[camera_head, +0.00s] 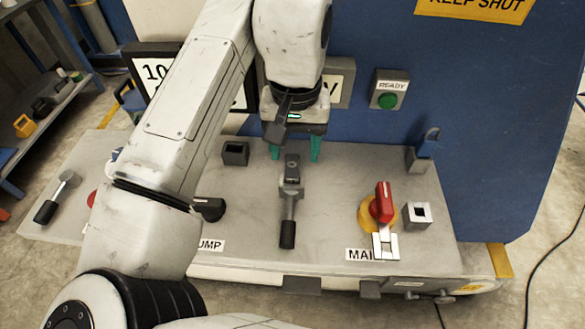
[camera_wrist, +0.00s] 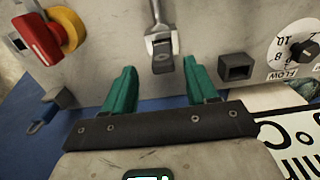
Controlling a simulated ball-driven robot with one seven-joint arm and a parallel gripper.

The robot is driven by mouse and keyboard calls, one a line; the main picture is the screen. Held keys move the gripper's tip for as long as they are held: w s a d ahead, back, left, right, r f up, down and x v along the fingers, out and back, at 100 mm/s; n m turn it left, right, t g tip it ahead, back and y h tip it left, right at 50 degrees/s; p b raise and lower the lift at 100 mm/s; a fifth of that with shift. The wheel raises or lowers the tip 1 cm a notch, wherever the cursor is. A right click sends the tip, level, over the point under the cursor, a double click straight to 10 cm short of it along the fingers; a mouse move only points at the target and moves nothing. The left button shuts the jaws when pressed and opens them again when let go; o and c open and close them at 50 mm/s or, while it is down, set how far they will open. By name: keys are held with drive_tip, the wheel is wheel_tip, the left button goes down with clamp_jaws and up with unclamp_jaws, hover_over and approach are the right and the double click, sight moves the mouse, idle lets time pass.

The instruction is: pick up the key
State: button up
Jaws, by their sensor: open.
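No thing in either view is clearly a key. A blue piece with a loop (camera_head: 429,142), perhaps a padlock or key, stands at a grey block at the panel's back right; a blue piece also shows at the left of the wrist view (camera_wrist: 42,118). My gripper (camera_head: 295,150) is open, its two green fingers apart and nothing between them. It hangs over the back of the panel, near the rear end of the middle lever (camera_head: 288,205). In the wrist view my gripper (camera_wrist: 160,72) has the lever's dark end block (camera_wrist: 162,62) just beyond and between its fingertips.
A red switch on a yellow base (camera_head: 381,205) is at the right, beside a square socket (camera_head: 418,216). A dark square socket (camera_head: 235,153) is left of the fingers, and a black knob (camera_head: 209,209) is nearer. A blue cabinet (camera_head: 500,120) rises behind.

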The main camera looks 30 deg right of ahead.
sight(292, 176)
drive_tip(key=shift+a+f, duration=0.15)
drive_tip(key=shift+f, duration=1.35)
drive_tip(key=shift+a+f, duration=0.1)
drive_tip(key=shift+f, duration=1.4)
clamp_jaws()
